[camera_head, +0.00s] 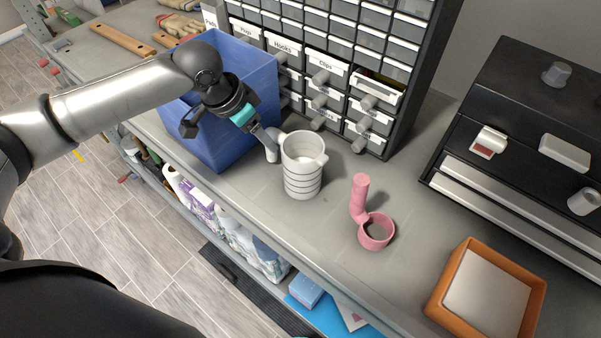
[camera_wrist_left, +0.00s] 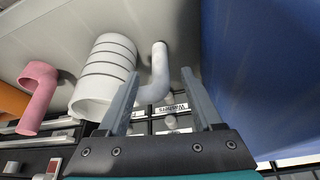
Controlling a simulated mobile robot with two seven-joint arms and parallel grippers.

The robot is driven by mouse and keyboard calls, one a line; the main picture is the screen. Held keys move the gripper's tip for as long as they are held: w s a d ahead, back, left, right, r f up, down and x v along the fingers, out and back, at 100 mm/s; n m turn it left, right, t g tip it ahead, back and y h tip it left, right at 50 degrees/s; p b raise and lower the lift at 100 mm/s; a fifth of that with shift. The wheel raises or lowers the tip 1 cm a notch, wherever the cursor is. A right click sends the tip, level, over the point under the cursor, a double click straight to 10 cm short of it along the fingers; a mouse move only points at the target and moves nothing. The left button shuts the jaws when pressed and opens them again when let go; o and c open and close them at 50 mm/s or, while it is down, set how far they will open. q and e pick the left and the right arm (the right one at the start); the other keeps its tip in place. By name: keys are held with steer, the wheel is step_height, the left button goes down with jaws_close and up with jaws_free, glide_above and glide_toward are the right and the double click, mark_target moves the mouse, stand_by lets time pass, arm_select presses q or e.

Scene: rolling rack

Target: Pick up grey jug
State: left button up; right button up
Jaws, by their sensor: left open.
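The grey jug (camera_head: 302,175) is pale, ribbed and upright on the grey bench, with its handle (camera_head: 272,147) on the left side. It also shows in the left wrist view (camera_wrist_left: 104,72). My left gripper (camera_head: 258,130) is open at the handle side of the jug. In the left wrist view, the handle (camera_wrist_left: 158,68) appears between the two fingers of the gripper (camera_wrist_left: 160,74), with the jug body left of them. I cannot tell whether a finger touches the handle. My right gripper is not in view.
A blue bin (camera_head: 215,140) stands close to the left of the jug. A drawer cabinet (camera_head: 372,145) stands behind it. A pink ring-ended holder (camera_head: 360,195) and an orange tray (camera_head: 440,290) are to the right. The bench in front of the jug is clear.

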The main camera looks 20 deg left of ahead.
mark_target(291, 159)
arm_select(q)
steer(key=shift+x, duration=3.2)
jaws_close()
